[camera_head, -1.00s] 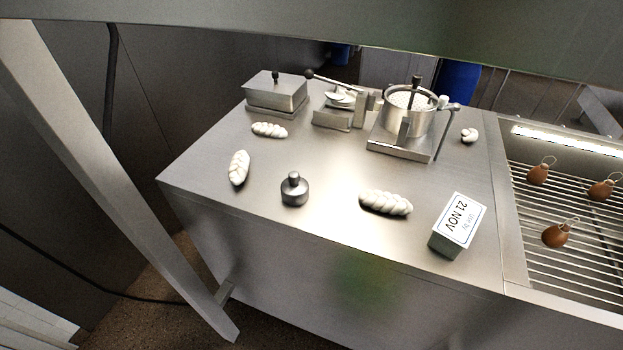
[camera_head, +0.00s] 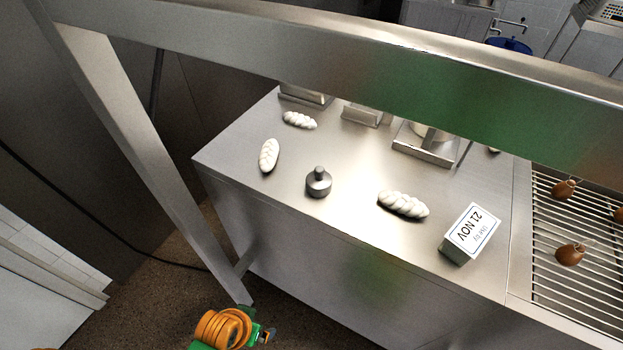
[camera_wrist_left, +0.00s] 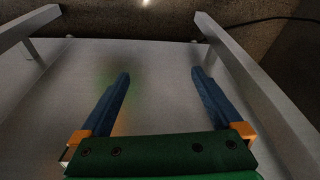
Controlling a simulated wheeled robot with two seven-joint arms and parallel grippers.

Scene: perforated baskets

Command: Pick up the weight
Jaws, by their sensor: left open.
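The weight (camera_head: 319,184), a small dark grey metal cylinder with a round knob on top, stands upright on the steel table (camera_head: 350,150) near its front edge. White braided pieces lie to its left (camera_head: 269,155) and right (camera_head: 403,204). My left gripper (camera_head: 267,336) shows only partly at the bottom of the head view, below and in front of the table, well apart from the weight. In the left wrist view its two blue fingers (camera_wrist_left: 159,80) are spread and empty, facing a plain grey surface. The weight cannot be made out there. My right gripper is not in view.
A steel beam (camera_head: 400,90) crosses above the table and hides its back part; a post (camera_head: 150,160) stands at the left. A container labelled 21 NOV (camera_head: 470,232) sits front right. A wire rack (camera_head: 580,240) holds brown items at the right. Tabletop around the weight is clear.

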